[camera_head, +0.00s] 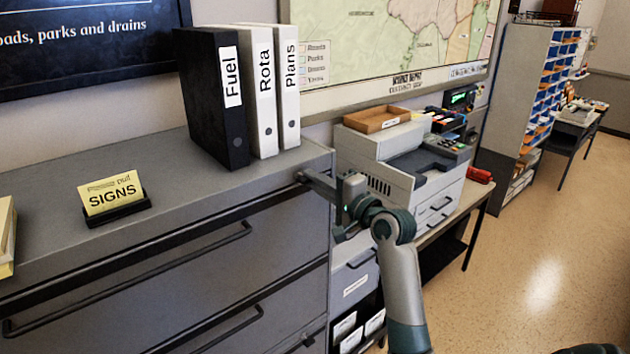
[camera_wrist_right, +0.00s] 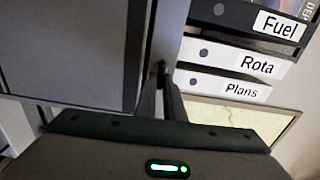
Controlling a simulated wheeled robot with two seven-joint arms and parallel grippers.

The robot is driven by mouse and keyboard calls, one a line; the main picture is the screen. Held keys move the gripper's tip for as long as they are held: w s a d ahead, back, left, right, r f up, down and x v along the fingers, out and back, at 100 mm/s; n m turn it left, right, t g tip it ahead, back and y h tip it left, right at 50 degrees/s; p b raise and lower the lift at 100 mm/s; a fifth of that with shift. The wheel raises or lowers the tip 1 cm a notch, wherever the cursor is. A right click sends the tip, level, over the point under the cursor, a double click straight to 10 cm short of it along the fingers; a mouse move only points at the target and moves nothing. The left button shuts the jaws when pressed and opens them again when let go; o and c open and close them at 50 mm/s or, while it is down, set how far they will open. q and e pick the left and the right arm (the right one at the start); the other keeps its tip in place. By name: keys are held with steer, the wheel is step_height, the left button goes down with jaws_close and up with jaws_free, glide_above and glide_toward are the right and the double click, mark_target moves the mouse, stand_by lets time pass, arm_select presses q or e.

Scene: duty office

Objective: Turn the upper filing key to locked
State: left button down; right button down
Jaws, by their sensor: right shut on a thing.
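The grey filing cabinet (camera_head: 290,225) fills the left of the head view. My right gripper (camera_head: 303,177) reaches its upper right front corner, with its fingertips against the front near the top edge. In the right wrist view the two fingers (camera_wrist_right: 163,85) come together at a small dark part, the upper filing key (camera_wrist_right: 161,67), beside the cabinet edge. The gripper is shut on the key. The key is mostly hidden by the fingertips, and I cannot tell which way it is turned. My left gripper is out of view.
Fuel (camera_head: 217,100), Rota (camera_head: 262,95) and Plans (camera_head: 288,85) binders stand on the cabinet top near the gripper. A yellow SIGNS card (camera_head: 110,193) stands at the left. A printer (camera_head: 385,150) stands right of the cabinet. Open floor (camera_head: 530,270) lies at the right.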

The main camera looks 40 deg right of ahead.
steer(key=shift+m, duration=0.3)
steer(key=c, duration=1.9)
jaws_free()
steer(key=shift+o, duration=0.2)
steer(key=shift+s, duration=0.2)
steer(key=s+d+b, duration=0.1)
steer(key=s+b, duration=0.5)
steer(key=s, duration=1.1)
steer(key=shift+d, duration=0.25)
steer(key=shift+f, duration=0.1)
